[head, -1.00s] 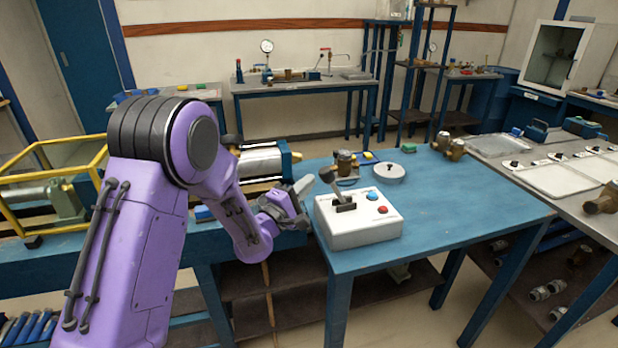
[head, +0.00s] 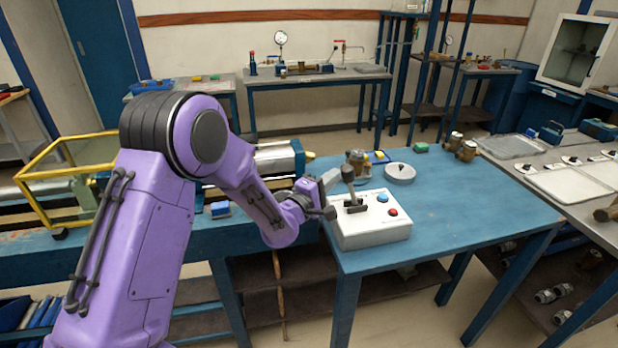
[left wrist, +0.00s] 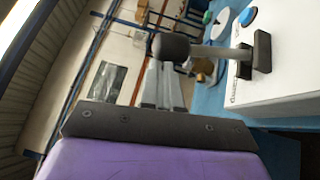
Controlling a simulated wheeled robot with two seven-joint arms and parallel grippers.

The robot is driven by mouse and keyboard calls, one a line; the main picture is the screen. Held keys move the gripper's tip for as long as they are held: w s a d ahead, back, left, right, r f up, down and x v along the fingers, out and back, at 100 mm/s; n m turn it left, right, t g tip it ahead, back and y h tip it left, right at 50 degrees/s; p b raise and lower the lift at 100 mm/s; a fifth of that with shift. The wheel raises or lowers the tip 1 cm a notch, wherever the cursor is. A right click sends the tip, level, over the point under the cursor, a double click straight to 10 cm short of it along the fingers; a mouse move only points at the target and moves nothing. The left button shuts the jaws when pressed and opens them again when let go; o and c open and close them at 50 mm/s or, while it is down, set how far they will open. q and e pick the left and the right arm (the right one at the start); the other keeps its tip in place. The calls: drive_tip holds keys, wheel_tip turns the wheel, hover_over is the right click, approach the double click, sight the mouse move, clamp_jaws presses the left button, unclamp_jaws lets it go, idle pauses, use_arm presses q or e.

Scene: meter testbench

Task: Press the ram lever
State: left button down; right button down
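The ram lever (head: 348,187) stands up from a white control box (head: 372,232) on the blue table, with a dark round knob on top. In the left wrist view the lever (left wrist: 222,53) lies across the upper right, its knob (left wrist: 171,46) just beyond my fingertips. My left gripper (head: 332,177) is at the left side of the lever, near the knob. Its grey fingers (left wrist: 164,80) look closed together with nothing between them. Whether they touch the knob is unclear. My right gripper is out of view.
A blue button (head: 382,197) and a red button (head: 393,211) sit on the box right of the lever. A brass fitting (head: 357,163) and a round grey disc (head: 400,173) stand behind it.

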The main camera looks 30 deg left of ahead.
use_arm(q)
drive_tip(key=w+d+r+b, duration=0.1)
drive_tip(key=w+d+r, duration=0.1)
drive_tip(key=w+d, duration=0.5)
drive_tip(key=shift+w+d, duration=0.25)
drive_tip(key=shift+w, duration=0.05)
drive_tip(key=shift+r, duration=0.1)
idle(0.3)
drive_tip(key=s+a+r+b, duration=0.1)
drive_tip(key=s+a+r, duration=0.1)
drive_tip(key=s+r, duration=0.5)
drive_tip(key=s, duration=0.3)
drive_tip(key=shift+s+a+r, duration=0.15)
drive_tip(key=shift+a+r, duration=0.2)
drive_tip(key=shift+r, duration=0.05)
